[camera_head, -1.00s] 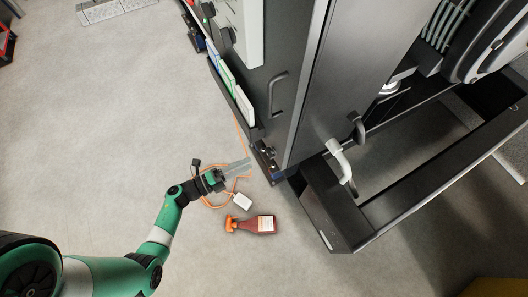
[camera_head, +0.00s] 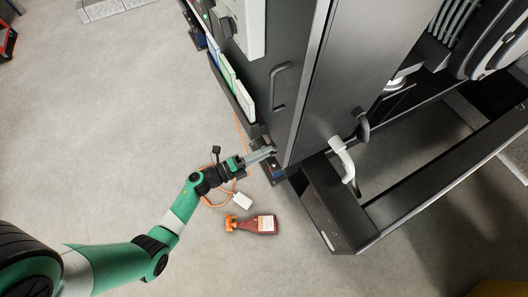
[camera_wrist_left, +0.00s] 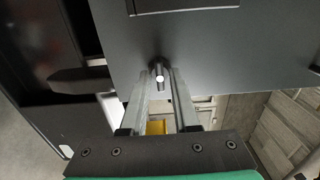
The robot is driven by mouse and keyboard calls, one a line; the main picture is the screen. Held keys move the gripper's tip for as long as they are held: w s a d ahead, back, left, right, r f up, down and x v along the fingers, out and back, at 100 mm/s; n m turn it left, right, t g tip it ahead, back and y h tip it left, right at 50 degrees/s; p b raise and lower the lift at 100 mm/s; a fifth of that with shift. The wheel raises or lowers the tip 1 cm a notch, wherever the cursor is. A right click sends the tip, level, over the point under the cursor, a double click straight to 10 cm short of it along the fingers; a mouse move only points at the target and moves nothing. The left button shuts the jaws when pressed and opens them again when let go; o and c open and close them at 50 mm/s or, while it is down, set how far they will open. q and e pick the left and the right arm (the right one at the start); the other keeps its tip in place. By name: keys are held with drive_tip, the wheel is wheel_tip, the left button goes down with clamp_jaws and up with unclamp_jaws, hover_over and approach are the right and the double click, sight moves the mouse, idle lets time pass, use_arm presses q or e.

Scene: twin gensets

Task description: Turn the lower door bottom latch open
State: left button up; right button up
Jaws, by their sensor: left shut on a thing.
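The lower door bottom latch (camera_wrist_left: 159,74) is a small dark knob with a bright round end on the dark grey door panel (camera_wrist_left: 225,50) in the left wrist view. My left gripper (camera_head: 271,151) reaches the lower corner of the dark cabinet in the head view. Its two grey fingers (camera_wrist_left: 160,82) stand either side of the latch and are shut on it. In the head view the fingertips largely hide the latch. My right gripper is in neither view.
A dark base frame with a pale bent pipe (camera_head: 342,158) stands to the right.

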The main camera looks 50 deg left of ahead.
use_arm(q)
clamp_jaws()
drive_tip(key=shift+n+p, duration=3.75)
drive_tip(key=shift+n, duration=5.15)
drive_tip(key=o, duration=0.9)
unclamp_jaws()
drive_tip(key=shift+s, duration=0.1)
